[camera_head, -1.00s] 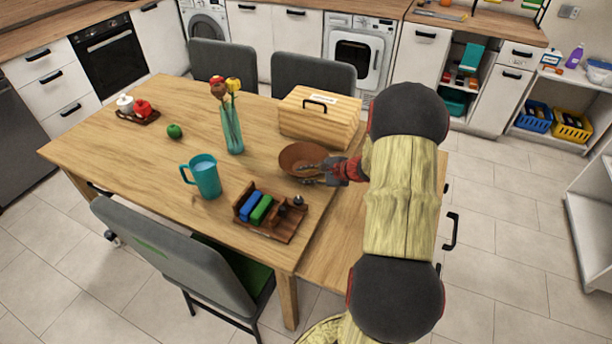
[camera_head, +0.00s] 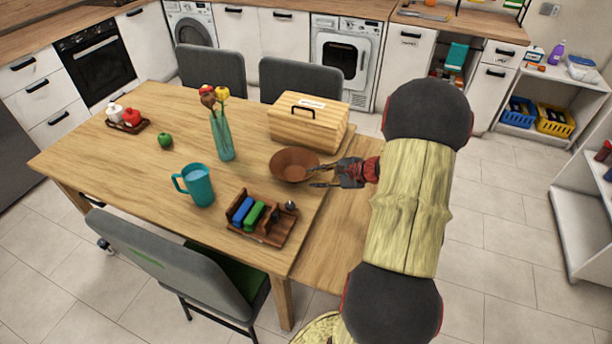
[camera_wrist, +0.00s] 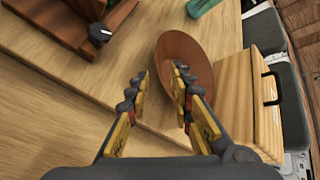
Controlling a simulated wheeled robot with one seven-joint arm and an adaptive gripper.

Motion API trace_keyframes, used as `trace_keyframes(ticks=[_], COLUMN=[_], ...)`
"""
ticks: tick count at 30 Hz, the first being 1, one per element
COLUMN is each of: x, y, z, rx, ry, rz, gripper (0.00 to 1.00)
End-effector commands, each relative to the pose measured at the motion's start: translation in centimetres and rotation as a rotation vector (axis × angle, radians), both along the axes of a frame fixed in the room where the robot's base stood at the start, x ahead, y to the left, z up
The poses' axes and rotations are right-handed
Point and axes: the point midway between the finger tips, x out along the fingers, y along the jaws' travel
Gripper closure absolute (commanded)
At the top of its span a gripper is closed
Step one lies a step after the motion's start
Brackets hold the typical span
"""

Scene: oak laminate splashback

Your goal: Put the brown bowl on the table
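The brown bowl (camera_head: 291,166) rests on the wooden table (camera_head: 110,165), near its right edge and in front of the bread box. My gripper (camera_head: 318,177) is just right of the bowl, with its fingers spread apart and pointing toward it. In the wrist view the bowl (camera_wrist: 187,62) lies beyond the fingertips, and the right finger overlaps its near side in the picture. My gripper (camera_wrist: 158,82) has nothing between its fingers there. I cannot tell whether a fingertip touches the rim.
A wooden bread box (camera_head: 308,124) stands behind the bowl. A wooden caddy (camera_head: 268,224) with blue and green items is in front. A teal mug (camera_head: 197,187), a flower vase (camera_head: 222,137) and a green apple (camera_head: 165,140) stand left. A lower wooden surface (camera_head: 335,240) adjoins the table's right side.

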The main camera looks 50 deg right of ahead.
Motion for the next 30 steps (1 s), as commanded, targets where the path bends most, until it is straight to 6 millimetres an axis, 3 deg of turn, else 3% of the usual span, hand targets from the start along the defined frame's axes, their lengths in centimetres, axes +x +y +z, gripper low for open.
trace_keyframes(ticks=[9,13,17,20,24,30], x=[-1.8,-0.9,0.6,0.8,-1.1,-6.3], y=[-0.3,1.8,8.2,14.8,23.0,31.3], z=[1.3,2.6,6.1,9.2,12.8,16.7], rx=[0.001,-0.033,-0.135,-0.256,-0.449,-0.763], ry=[0.000,0.009,0.041,0.073,0.110,0.133], rz=[0.001,0.070,0.273,0.483,0.761,1.105], gripper=[0.77,0.77,0.77,0.77,0.77,0.77])
